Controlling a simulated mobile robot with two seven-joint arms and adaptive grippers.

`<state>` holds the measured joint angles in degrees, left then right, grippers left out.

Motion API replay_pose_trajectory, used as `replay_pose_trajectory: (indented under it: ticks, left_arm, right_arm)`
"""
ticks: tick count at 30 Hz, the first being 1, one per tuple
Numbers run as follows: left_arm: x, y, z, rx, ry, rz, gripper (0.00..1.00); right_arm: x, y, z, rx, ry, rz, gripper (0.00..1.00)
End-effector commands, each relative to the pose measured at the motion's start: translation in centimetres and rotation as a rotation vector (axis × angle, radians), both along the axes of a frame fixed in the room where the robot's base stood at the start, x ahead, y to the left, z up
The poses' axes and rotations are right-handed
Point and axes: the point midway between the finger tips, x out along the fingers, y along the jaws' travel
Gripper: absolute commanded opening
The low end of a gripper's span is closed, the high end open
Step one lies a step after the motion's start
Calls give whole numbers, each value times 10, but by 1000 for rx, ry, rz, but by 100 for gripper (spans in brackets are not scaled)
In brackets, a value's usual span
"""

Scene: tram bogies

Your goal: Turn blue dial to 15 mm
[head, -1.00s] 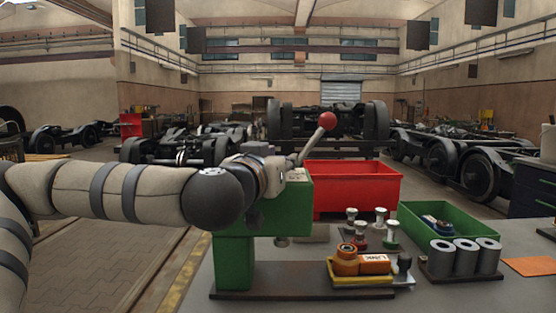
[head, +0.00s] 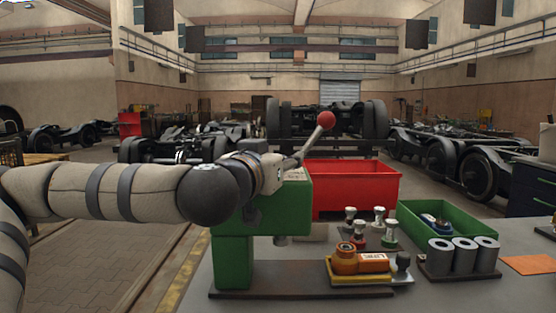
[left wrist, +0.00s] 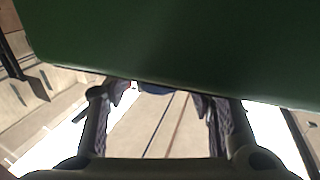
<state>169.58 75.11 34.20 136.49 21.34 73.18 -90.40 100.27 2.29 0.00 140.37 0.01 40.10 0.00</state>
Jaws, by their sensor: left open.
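A green machine body (head: 235,262) stands on a dark base plate at the front left of the grey bench. A grey lever with a red knob (head: 325,120) rises from its top right. My left gripper (head: 266,176) is at the machine's upper part, and its fingers are hard to make out in the head view. In the left wrist view the gripper (left wrist: 160,95) is open, with one dark finger on each side. A small part of the blue dial (left wrist: 155,88) shows between the fingertips, under the green body's edge. The rest of the dial and its scale are hidden. My right gripper is not in view.
A red bin (head: 355,188) stands behind the machine. To its right are a green tray (head: 450,235), several grey cylinders (head: 465,255), stamp-like tools (head: 359,228) and a yellow tray (head: 345,277) with orange items. An orange sheet (head: 527,265) lies at the right.

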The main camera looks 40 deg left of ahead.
Motion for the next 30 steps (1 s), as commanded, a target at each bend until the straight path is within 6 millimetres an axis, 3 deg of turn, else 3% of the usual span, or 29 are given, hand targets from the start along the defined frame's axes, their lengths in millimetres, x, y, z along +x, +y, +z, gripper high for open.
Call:
replay_pose_trajectory:
  ticks: [9, 12, 17, 30]
  left_arm:
    - [0, 0, 73, -1, -6, 0, 49]
    - [0, 0, 88, 0, -3, 0, 49]
    - [0, 0, 97, -1, -1, -1, 49]
    - [0, 0, 97, -1, -1, -1, 49]
  right_arm:
    - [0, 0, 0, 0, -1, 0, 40]
    - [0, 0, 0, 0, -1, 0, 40]
    - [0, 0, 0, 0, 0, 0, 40]
    - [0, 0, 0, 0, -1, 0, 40]
